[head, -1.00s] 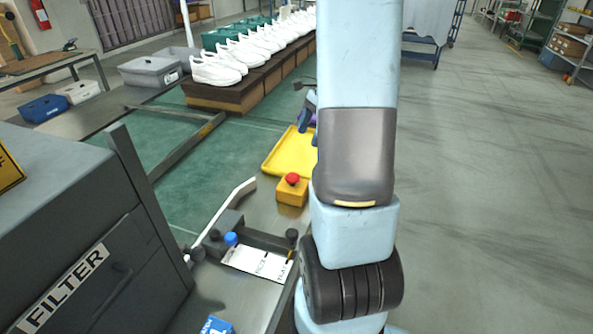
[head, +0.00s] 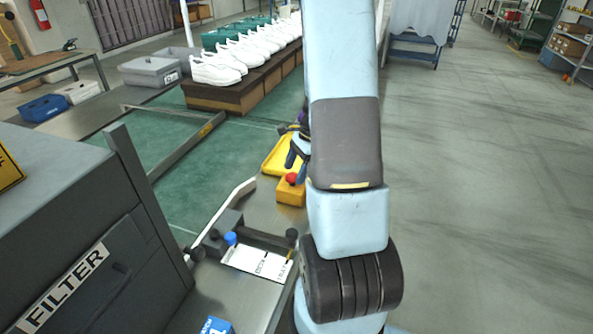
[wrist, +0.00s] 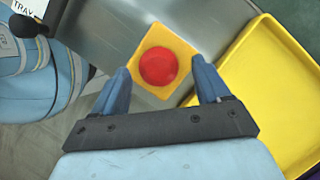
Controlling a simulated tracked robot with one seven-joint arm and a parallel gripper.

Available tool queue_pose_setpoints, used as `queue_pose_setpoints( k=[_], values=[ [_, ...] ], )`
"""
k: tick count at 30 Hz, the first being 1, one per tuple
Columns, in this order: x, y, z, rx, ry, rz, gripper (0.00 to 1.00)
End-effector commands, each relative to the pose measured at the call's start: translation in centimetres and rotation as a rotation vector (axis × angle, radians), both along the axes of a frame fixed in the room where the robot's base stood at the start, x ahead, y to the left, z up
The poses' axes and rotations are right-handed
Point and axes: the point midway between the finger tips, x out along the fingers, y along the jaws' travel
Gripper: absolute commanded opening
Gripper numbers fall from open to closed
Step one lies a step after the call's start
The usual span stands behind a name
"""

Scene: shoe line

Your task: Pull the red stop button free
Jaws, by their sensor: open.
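The red stop button (head: 291,178) is a round mushroom head on a yellow box (head: 290,194) at the table's edge. In the wrist view the red button (wrist: 158,66) sits centred on its yellow box (wrist: 137,48), ahead of my gripper. My gripper (wrist: 161,76) is open, one blue finger to each side of the button as seen from the wrist. I cannot tell whether a finger touches the box. In the head view my gripper (head: 297,160) is just above and behind the button, partly hidden by my arm.
A yellow tray (wrist: 262,85) lies beside the button box. White shoes (head: 215,70) stand on the line behind. The grey FILTER cabinet (head: 70,230) is at left.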

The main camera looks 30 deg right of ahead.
Motion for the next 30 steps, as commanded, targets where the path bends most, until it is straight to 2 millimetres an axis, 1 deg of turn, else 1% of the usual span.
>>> queue_pose_setpoints(
  k=[4, 13, 30],
  values=[
    [0.02, 0.29, -0.67, 0.000, 0.000, -0.001, 0.76],
    [0.02, 0.30, -0.76, 0.000, -0.001, -0.001, 0.75],
    [0.09, 0.24, -0.72, -0.001, -0.001, -0.002, 0.20]
  ],
)
